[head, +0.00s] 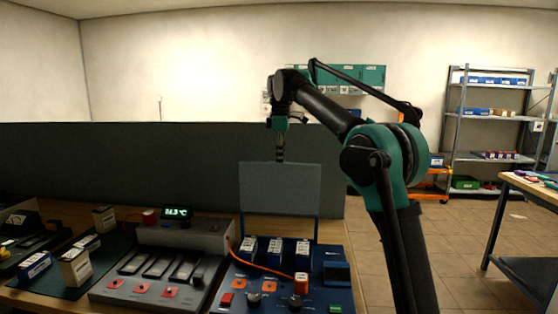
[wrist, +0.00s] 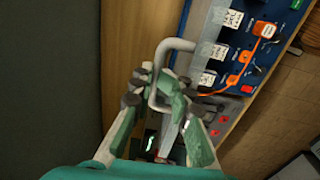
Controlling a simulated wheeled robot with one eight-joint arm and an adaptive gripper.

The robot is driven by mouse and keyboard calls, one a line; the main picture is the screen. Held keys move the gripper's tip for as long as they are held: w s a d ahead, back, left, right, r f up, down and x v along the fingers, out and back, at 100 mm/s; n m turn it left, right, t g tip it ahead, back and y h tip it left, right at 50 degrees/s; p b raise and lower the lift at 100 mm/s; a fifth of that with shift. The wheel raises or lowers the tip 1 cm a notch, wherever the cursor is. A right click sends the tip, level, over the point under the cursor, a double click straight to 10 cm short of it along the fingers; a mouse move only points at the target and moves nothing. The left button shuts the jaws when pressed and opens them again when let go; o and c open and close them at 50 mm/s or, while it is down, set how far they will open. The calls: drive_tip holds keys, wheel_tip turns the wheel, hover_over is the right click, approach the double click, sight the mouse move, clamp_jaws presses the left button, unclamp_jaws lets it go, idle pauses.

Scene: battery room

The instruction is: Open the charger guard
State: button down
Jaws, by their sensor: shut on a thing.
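The charger guard (head: 280,188) is a pale, see-through panel standing raised and roughly upright at the back of the blue charger (head: 340,298). The charger's batteries are uncovered in front of it. My gripper (head: 280,158) is at the guard's top edge. In the wrist view my gripper (wrist: 158,95) is shut on the guard's grey bent handle (wrist: 180,44), with the fingers on either side of the bar. Part of the handle is hidden by the fingers. The charger also shows in the wrist view (wrist: 203,30).
Three white-labelled batteries, one of them (head: 275,250), stand in the charger, with an orange cable (head: 262,268) across it. A grey charger with a display (head: 176,213) stands to the left. A dark partition (head: 100,165) rises behind the bench. Shelves (head: 495,125) stand far right.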

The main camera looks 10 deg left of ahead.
drive_tip(key=w+f, duration=0.3)
drive_tip(key=w, duration=0.3)
drive_tip(key=shift+a+f, duration=0.15)
drive_tip(key=shift+s+a, duration=0.1)
drive_tip(key=c, duration=1.6)
unclamp_jaws()
